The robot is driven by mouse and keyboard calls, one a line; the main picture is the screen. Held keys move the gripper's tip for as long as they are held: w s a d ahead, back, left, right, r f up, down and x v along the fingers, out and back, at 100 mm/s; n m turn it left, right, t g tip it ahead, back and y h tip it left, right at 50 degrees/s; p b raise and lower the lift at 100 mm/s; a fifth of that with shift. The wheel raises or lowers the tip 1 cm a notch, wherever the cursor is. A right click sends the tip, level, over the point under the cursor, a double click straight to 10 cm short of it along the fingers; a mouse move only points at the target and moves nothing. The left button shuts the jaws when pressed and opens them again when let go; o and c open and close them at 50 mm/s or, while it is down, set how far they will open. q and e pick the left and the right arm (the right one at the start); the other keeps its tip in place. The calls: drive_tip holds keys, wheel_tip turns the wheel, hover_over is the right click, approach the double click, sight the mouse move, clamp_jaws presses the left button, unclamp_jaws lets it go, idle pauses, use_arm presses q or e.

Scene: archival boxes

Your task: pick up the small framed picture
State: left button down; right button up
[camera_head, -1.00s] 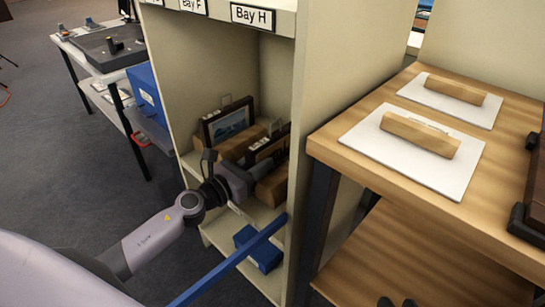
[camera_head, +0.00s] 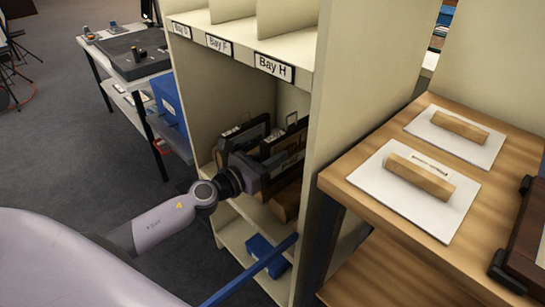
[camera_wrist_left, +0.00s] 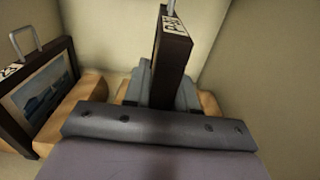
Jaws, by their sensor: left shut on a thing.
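The small framed picture (camera_head: 293,138) has a dark frame with a metal loop on top. It is inside the shelf compartment under the Bay H label. My left gripper (camera_head: 278,166) reaches into that compartment and is shut on it. In the left wrist view the framed picture (camera_wrist_left: 174,45) is nearly edge-on and upright, with a white label on its top edge, between the gripper's fingers (camera_wrist_left: 160,88). Its picture face is hidden from that view. My right gripper is not in view.
Another framed picture (camera_wrist_left: 45,92) stands left of the gripper, leaning on a wooden block (camera_wrist_left: 83,98). The bay's side wall (camera_head: 350,100) is close on the right. A blue box (camera_head: 268,255) sits on the lower shelf. A wooden table (camera_head: 365,185) with white boards stands right.

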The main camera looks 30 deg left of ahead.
sight(272, 137)
use_arm(q)
wheel_tip(272, 137, up, 7)
drive_tip(key=p, duration=0.5)
drive_tip(key=shift+r, duration=0.1)
wheel_tip(272, 137, up, 3)
drive_tip(key=p, duration=0.3)
drive_tip(key=shift+r, duration=0.15)
drive_tip(key=shift+r+p, duration=0.55)
drive_tip(key=shift+r, duration=0.2)
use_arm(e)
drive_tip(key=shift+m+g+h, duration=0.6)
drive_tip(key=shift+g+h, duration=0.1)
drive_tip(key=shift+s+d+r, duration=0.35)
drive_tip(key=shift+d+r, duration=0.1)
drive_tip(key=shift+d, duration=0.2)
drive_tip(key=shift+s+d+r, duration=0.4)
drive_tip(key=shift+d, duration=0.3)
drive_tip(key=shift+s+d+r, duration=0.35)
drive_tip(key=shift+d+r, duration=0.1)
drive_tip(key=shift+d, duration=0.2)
